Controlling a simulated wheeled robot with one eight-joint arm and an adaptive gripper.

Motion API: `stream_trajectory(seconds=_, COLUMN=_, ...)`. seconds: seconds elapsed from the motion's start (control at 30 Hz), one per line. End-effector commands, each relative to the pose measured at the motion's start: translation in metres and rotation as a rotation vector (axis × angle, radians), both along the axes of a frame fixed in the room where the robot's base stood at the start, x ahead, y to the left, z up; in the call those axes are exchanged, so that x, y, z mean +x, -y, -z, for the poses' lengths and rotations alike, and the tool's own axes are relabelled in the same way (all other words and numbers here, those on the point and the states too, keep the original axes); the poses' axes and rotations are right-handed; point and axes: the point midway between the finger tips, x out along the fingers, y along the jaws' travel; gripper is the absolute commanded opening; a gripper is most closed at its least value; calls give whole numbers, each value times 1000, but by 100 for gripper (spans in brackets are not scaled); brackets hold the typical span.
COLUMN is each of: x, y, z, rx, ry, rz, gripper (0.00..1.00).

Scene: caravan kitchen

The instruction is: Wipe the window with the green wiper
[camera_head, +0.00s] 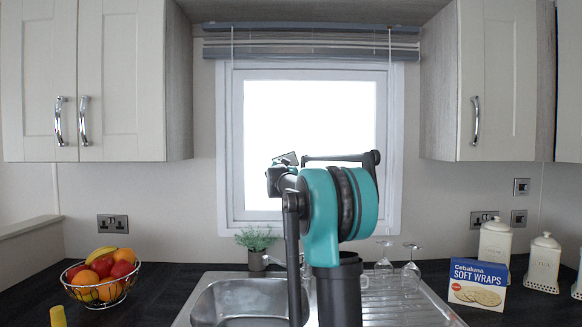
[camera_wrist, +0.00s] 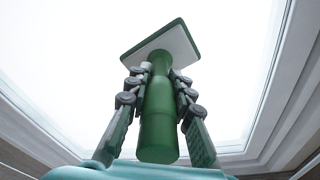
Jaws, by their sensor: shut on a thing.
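The green wiper (camera_wrist: 158,118) is in the wrist view, with its round handle towards the camera and its flat rectangular head (camera_wrist: 160,48) at the far end. My gripper (camera_wrist: 154,85) is shut on the handle, with fingers on both sides. The wiper's head is in front of the bright window pane (camera_wrist: 60,60); I cannot tell whether it touches the glass. In the head view, the window (camera_head: 310,105) is behind my arm, which hides its lower middle.
A fruit basket (camera_head: 101,283) stands left. A wraps box (camera_head: 478,284) and canisters (camera_head: 543,262) stand right. Wall cupboards (camera_head: 122,80) flank the window, and a raised blind (camera_head: 310,44) hangs above.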

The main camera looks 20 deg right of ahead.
Motion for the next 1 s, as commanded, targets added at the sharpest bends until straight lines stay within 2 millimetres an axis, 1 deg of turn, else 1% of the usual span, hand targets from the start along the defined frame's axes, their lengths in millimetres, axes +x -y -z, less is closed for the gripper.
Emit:
stream_trajectory(seconds=0.03, x=2, y=-7, z=0, rx=0, ry=0, rz=-2, gripper=0)
stream_trajectory(seconds=1.0, x=28, y=-99, z=0, rx=0, ry=0, rz=-2, gripper=0)
